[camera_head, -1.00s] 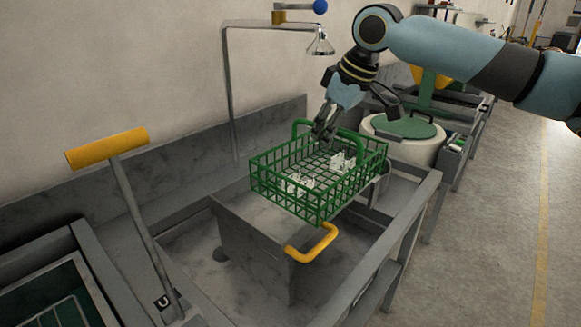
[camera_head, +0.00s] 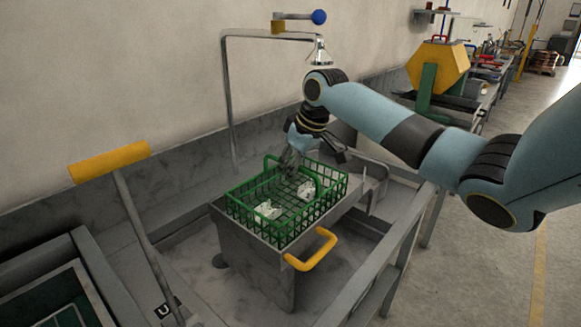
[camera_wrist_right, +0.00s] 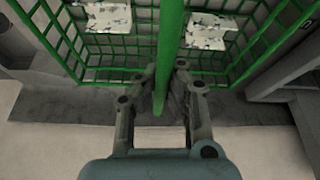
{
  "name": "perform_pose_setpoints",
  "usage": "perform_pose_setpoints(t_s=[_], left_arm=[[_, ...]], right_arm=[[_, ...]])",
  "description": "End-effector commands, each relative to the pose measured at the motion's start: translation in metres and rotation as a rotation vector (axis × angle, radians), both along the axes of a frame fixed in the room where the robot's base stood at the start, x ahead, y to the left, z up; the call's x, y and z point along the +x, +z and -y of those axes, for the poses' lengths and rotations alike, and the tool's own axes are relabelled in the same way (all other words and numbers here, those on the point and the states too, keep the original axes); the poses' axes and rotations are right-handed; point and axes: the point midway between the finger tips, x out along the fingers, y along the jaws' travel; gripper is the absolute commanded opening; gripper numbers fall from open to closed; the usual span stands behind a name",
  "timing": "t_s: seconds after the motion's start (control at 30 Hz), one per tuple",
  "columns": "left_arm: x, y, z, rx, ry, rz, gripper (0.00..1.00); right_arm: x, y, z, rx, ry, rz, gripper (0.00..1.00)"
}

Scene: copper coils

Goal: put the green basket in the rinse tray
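The green wire basket (camera_head: 284,232) holds two pale, patterned pieces. In the head view it is at the top of the grey box-shaped tray with a yellow handle (camera_head: 262,262), beneath the shower head. It looks level. I cannot tell whether it rests on the tray or hangs just above it. My right gripper (camera_head: 291,167) is at the basket's handle bar. In the right wrist view, the fingers (camera_wrist_right: 165,78) are closed around the green bar (camera_wrist_right: 171,35). The basket hides most of the tray's top. My left gripper is not in view.
A shower head (camera_head: 319,52) on a bent pipe hangs above the back of the tray. A yellow-topped lever (camera_head: 110,162) stands at the left. A grey frame rail (camera_head: 392,250) runs along the right. A yellow drum (camera_head: 438,66) stands farther back.

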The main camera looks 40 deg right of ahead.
Motion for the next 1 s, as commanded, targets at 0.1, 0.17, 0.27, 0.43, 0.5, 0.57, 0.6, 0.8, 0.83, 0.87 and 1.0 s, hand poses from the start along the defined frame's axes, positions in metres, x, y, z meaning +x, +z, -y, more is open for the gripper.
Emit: perform_pose_setpoints(t_s=[0.1, 0.17, 0.27, 0.43, 0.5, 0.57, 0.6, 0.8, 0.83, 0.87, 1.0], left_arm=[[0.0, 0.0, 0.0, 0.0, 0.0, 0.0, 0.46], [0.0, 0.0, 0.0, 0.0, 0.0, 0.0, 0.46], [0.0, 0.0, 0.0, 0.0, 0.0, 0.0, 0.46], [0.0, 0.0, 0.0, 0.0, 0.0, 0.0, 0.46], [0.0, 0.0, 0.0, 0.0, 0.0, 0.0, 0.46], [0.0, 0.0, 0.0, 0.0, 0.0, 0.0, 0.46], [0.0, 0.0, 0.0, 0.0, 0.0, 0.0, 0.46], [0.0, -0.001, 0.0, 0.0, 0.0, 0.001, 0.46], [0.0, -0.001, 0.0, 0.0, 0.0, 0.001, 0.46], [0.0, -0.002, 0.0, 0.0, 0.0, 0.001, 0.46], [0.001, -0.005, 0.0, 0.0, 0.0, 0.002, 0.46]], right_arm=[[0.001, 0.001, 0.0, 0.0, 0.0, 0.002, 0.0], [0.0, 0.0, 0.0, 0.0, 0.0, 0.002, 0.0], [0.0, -0.001, 0.0, 0.0, 0.0, 0.0, 0.08], [0.0, -0.001, 0.0, 0.0, 0.0, 0.0, 0.29], [0.0, -0.001, 0.0, 0.0, 0.0, 0.0, 0.29], [0.0, -0.001, 0.0, 0.0, 0.0, 0.0, 0.29], [0.0, -0.001, 0.0, 0.0, 0.0, 0.0, 0.29], [-0.003, 0.009, 0.001, -0.002, 0.001, 0.002, 0.29], [-0.004, 0.013, 0.002, -0.003, 0.001, 0.003, 0.29], [-0.006, 0.018, 0.003, -0.004, 0.0, 0.004, 0.29], [-0.018, 0.046, 0.005, -0.007, 0.002, 0.003, 0.29]])
